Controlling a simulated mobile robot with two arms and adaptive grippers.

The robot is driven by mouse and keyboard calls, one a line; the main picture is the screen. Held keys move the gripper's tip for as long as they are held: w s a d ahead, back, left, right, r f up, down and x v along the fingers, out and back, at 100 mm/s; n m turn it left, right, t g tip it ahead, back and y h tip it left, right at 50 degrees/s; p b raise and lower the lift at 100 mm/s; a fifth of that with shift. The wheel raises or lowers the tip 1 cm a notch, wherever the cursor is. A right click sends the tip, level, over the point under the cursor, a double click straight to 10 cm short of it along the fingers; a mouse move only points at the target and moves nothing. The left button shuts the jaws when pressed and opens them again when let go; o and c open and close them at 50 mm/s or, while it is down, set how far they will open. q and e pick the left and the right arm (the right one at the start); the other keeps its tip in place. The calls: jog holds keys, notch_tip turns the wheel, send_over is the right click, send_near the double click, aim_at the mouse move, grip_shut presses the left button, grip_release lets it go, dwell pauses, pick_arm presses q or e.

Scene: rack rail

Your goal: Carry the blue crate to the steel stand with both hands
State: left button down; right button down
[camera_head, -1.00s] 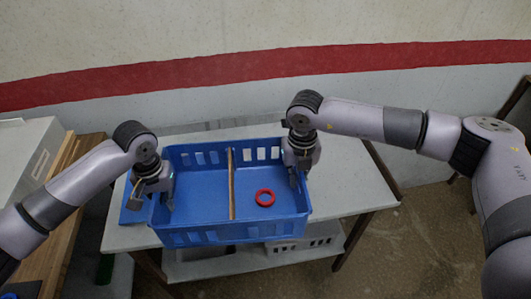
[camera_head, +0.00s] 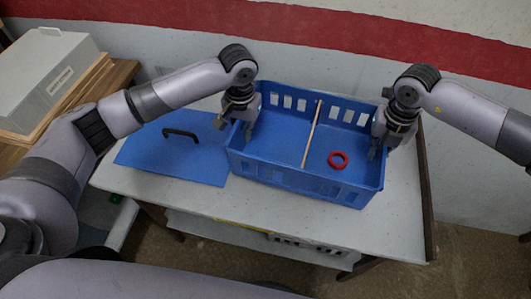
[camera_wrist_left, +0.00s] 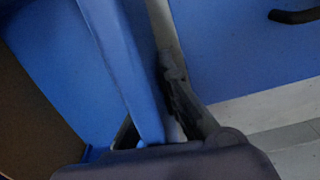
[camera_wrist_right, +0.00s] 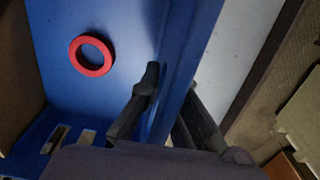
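The blue crate (camera_head: 305,182) is an open box with slotted walls, over the right part of a pale grey-topped table (camera_head: 400,225). It looks level; I cannot tell whether its base touches the tabletop. My left gripper (camera_head: 240,130) is shut on its left wall, which shows in the left wrist view (camera_wrist_left: 125,70). The inner left finger is mostly hidden. My right gripper (camera_head: 380,145) is shut on its right wall, one finger either side in the right wrist view (camera_wrist_right: 165,105). I cannot tell whether this table is the steel stand.
The crate holds a red ring (camera_head: 338,160) and a thin wooden divider (camera_head: 312,133). A blue panel with a black handle (camera_head: 180,134) lies on the table left of the crate. A grey box (camera_head: 45,75) sits on a wooden bench (camera_head: 110,80) at far left.

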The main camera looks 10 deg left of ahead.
aim_at(246, 144)
pick_arm(q)
jog(key=shift+a, duration=0.2)
pick_arm(e)
jog(key=shift+r, duration=0.1)
pick_arm(q)
jog(key=shift+d, duration=0.15)
pick_arm(e)
jog(key=shift+d, duration=0.15)
